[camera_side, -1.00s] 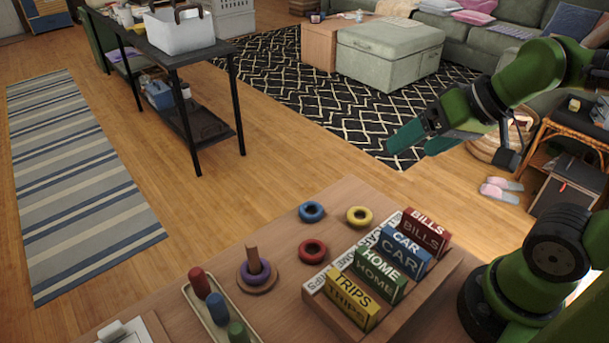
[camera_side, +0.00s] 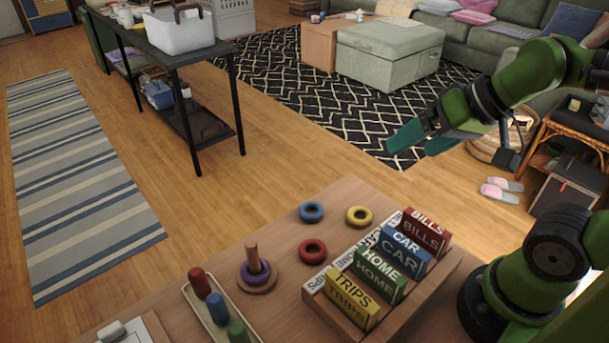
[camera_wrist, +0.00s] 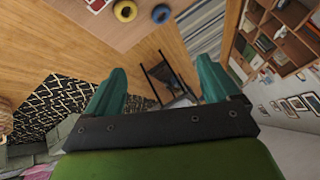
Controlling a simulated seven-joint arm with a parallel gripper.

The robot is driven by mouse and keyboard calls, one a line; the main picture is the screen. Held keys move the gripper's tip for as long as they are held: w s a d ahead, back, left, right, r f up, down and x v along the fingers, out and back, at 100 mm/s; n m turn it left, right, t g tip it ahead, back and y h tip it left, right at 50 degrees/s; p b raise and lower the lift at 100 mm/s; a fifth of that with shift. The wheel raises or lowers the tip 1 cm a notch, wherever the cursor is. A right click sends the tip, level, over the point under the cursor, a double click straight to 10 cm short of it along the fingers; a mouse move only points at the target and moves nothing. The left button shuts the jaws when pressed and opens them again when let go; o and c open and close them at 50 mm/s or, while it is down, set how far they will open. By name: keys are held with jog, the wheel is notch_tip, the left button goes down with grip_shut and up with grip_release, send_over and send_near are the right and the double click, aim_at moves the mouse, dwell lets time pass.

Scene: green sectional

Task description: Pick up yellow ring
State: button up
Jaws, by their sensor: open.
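The yellow ring (camera_side: 359,216) lies flat on the wooden table, near its far edge. It also shows at the top of the wrist view (camera_wrist: 125,11). My gripper (camera_side: 398,152) is open and empty, raised well above the table and to the right of the ring in the side view. In the wrist view its two green fingers (camera_wrist: 160,85) are spread apart with nothing between them.
A blue ring (camera_side: 311,212) and a red ring (camera_side: 312,251) lie near the yellow one. A wooden peg base (camera_side: 257,282) holds a purple ring. A rack of labelled blocks, including the red BILLS block (camera_side: 425,233), stands close to the yellow ring's right.

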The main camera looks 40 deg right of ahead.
dwell(0.3)
jog(key=m+g+h, duration=0.2)
jog(key=m+g, duration=0.4)
jog(key=g, duration=0.1)
send_over(361, 209)
notch_tip(361, 209, down, 8)
jog(key=f, duration=1)
jog(key=shift+s+a+f, duration=0.3)
jog(key=shift+a+f, duration=0.1)
jog(key=shift+s+a+f, duration=0.1)
jog(key=shift+a+f, duration=0.05)
jog(key=shift+f, duration=1.25)
jog(key=shift+a+f, duration=0.1)
jog(key=shift+f, duration=1.25)
jog(key=shift+r, duration=0.1)
jog(key=c, duration=1.1)
